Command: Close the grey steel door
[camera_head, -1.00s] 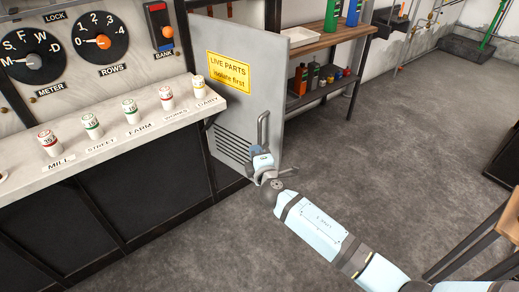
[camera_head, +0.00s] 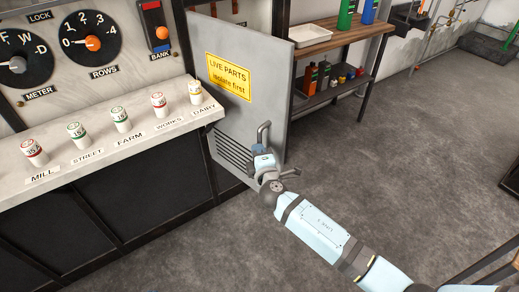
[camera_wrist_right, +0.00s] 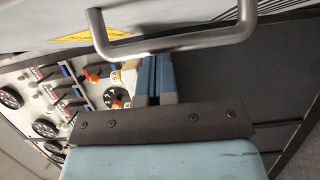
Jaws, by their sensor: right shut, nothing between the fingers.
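The grey steel door (camera_head: 235,122) stands open, sticking out past the right end of the bench, with a yellow "LIVE PARTS" label and a vent grille. Its bar handle (camera_head: 264,131) is near the free edge; the handle also crosses the top of the right wrist view (camera_wrist_right: 178,43). My right gripper (camera_head: 258,147) is at the lower part of the handle. In the wrist view its blue fingers (camera_wrist_right: 154,62) are together, with nothing between them, close to the handle bar. I cannot tell whether they touch it. My left gripper is not in view.
The bench (camera_head: 108,148) with several labelled fuses and dials is left of the door. Behind the door stands a wooden shelf unit (camera_head: 325,42) with bottles and a white tray. The floor (camera_head: 400,150) right of the door is clear. A table edge (camera_head: 490,262) shows at lower right.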

